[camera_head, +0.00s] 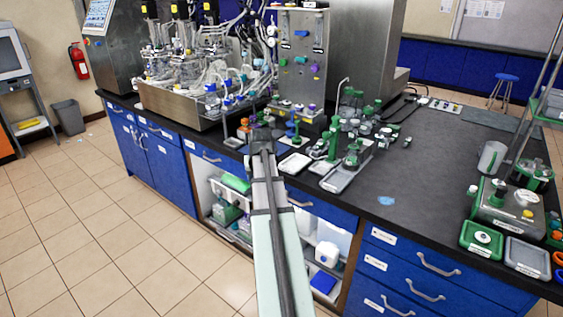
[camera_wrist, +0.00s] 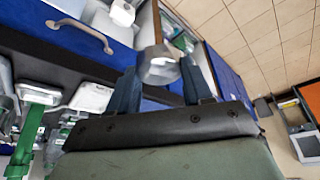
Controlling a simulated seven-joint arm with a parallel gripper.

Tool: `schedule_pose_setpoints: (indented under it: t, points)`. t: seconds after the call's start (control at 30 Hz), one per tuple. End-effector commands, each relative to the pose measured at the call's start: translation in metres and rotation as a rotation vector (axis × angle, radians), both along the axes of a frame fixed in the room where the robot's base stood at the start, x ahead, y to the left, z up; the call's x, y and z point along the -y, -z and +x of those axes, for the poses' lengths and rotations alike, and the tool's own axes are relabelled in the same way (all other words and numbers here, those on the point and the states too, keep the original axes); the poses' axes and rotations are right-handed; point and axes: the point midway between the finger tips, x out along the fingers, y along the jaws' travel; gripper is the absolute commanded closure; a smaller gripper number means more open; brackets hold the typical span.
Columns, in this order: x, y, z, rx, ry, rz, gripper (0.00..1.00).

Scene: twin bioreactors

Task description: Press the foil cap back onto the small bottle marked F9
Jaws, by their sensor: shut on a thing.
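My gripper (camera_wrist: 158,75) is shut on a small silvery cap-like piece (camera_wrist: 158,68), which looks like the foil cap. It sits between the two dark blue fingers in the wrist view. In the head view my gripper (camera_head: 261,134) is at the front edge of the black bench, in front of the steel panel; the arm hides what it holds there. Small bottles and stands (camera_head: 243,131) are close around it. I cannot read any F9 mark, so I cannot tell which bottle bears it.
A white tray (camera_head: 294,163) and green-topped glassware (camera_head: 351,156) stand right of my gripper. Bioreactors with tubing (camera_head: 185,65) stand behind left. A steel panel (camera_head: 301,55) rises behind. The bench's middle right (camera_head: 425,170) is mostly clear. Open shelves (camera_head: 232,205) are below.

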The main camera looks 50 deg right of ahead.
Motion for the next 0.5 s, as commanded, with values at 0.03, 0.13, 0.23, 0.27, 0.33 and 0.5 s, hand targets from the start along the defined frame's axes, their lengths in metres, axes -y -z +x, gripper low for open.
schedule_pose_setpoints:
  t: [0.03, 0.13, 0.23, 0.27, 0.33, 0.5]
  points:
    - [-0.025, 0.005, 0.003, 0.0, -0.027, 0.001, 0.83]
    - [-0.061, 0.011, 0.013, -0.001, -0.076, 0.001, 0.83]
    - [-0.095, 0.016, 0.022, 0.0, -0.123, 0.0, 0.83]
    - [-0.105, 0.017, 0.024, 0.0, -0.139, 0.0, 0.83]
    - [-0.129, 0.02, 0.03, 0.001, -0.172, 0.0, 0.83]
    - [-0.183, 0.027, 0.043, 0.001, -0.254, -0.001, 0.83]
